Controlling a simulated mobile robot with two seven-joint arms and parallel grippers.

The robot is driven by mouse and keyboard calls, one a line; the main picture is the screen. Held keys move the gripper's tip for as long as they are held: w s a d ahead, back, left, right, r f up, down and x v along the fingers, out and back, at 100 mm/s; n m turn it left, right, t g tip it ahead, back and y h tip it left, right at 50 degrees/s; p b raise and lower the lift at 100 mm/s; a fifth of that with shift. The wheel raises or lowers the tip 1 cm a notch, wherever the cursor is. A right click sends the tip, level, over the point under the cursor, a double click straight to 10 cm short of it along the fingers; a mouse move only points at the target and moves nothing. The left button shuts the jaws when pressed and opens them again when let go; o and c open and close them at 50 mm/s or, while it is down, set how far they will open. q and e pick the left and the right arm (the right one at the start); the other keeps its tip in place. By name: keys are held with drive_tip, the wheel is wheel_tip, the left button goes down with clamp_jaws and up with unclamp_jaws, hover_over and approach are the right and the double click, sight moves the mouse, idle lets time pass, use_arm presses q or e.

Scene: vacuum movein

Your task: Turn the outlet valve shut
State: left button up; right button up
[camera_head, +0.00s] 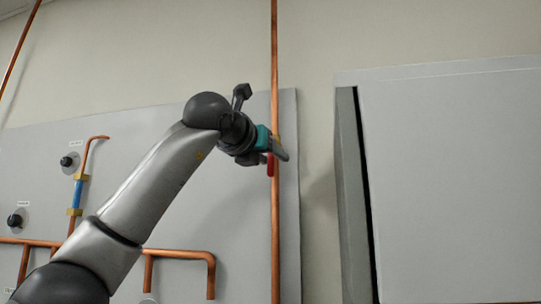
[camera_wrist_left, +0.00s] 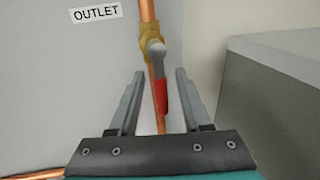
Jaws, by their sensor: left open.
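The outlet valve shows in the left wrist view as a brass body (camera_wrist_left: 150,38) on a vertical copper pipe, with a grey hub and a red handle (camera_wrist_left: 161,97) pointing down, roughly along the pipe. A label reading OUTLET (camera_wrist_left: 96,14) is on the panel beside it. My left gripper (camera_wrist_left: 158,78) is open, with one finger on each side of the red handle; I cannot tell whether either touches it. In the head view my left gripper (camera_head: 280,154) is at the vertical pipe, and the red handle (camera_head: 270,166) shows partly beside it. My right gripper is not in view.
A grey panel (camera_head: 235,225) carries copper pipes (camera_head: 180,254), black knobs (camera_head: 68,161) and a blue-handled valve (camera_head: 77,193) at the left. A large grey cabinet (camera_head: 455,180) stands to the right of the valve, with a gap of bare wall (camera_head: 318,170) between.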

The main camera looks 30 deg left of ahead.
use_arm(q)
clamp_jaws()
idle(1.3)
